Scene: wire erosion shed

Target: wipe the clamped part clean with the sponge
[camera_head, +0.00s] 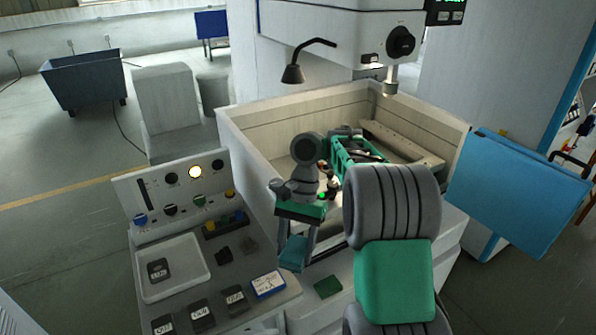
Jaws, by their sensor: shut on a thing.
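My gripper (297,252) hangs pointing down at the front wall of the machine tank (245,139), beside the control desk. Its fingers are shut on a teal block that looks like the sponge (291,254). The sponge is held above the desk's right edge, clear of the tank's inside as far as I can tell. I cannot make out the clamped part; my arm covers much of the tank's middle. A pale rail (402,143) runs along the tank's back right side.
A dark green pad (328,286) lies on the front ledge. The desk holds a white tray (207,265), several dark labelled blocks and a blue-and-white box (268,284). A lamp (293,73) and the machine head (345,35) overhang the tank. A blue panel (520,195) stands at right.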

